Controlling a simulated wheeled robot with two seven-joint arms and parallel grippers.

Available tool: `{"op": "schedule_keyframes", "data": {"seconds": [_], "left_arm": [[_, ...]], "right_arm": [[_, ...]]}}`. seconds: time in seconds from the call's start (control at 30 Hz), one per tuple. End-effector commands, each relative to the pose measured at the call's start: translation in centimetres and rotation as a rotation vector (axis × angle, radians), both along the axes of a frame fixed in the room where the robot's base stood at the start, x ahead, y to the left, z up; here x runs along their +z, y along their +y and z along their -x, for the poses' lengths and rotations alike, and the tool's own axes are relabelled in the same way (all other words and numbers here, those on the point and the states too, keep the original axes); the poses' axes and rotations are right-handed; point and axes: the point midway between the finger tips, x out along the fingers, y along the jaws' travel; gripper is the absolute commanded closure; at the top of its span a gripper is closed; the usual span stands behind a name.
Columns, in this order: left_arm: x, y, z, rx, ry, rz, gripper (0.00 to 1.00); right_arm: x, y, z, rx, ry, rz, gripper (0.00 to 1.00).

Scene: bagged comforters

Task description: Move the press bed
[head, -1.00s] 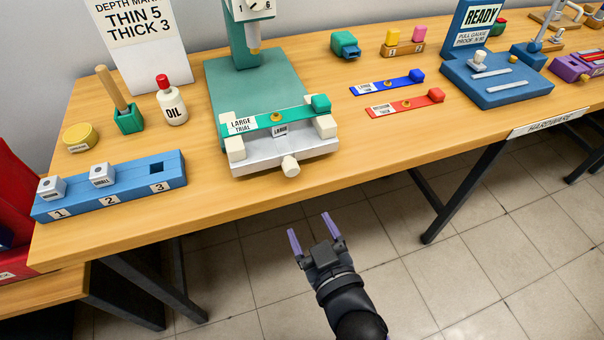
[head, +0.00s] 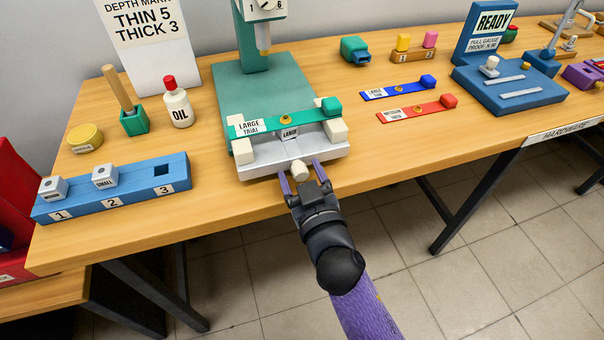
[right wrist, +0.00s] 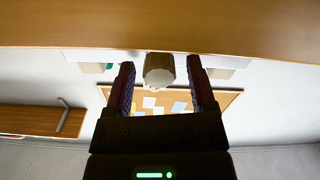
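The press bed (head: 262,160) is a silver-grey slab at the front of the green press (head: 245,90), with a cream knob (head: 299,171) on its front face. A green strip marked "LARGE TRIAL" (head: 270,123) lies across it between cream blocks. My right gripper (head: 300,173) is open, with its purple fingers on either side of the knob. In the right wrist view the knob (right wrist: 159,69) sits between the two fingers, with small gaps on both sides. My left gripper is not in view.
Left of the press are an oil bottle (head: 178,103), a green holder (head: 134,121) and a blue block with numbered slots (head: 112,190). Blue (head: 392,91) and red (head: 412,110) strips lie to the right. The table's front edge is just below the knob.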

Motion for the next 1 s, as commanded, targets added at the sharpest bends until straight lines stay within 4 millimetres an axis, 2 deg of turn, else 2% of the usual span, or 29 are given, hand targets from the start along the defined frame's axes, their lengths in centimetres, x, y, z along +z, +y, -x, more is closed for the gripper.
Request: {"op": "schedule_keyframes", "data": {"seconds": [0.03, 0.07, 0.3, 1.0], "left_arm": [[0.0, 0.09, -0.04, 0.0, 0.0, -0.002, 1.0], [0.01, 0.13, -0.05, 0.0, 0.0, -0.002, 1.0], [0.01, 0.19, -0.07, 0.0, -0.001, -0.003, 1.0], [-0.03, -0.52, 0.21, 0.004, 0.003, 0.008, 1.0]], "right_arm": [[0.0, -0.01, 0.01, 0.0, 0.0, 0.0, 0.41], [-0.01, -0.01, 0.01, 0.0, 0.0, 0.0, 0.48], [-0.02, -0.02, 0.02, 0.0, 0.0, 0.001, 0.98], [-0.07, -0.02, 0.04, 0.0, 0.001, 0.001, 1.0]]}}
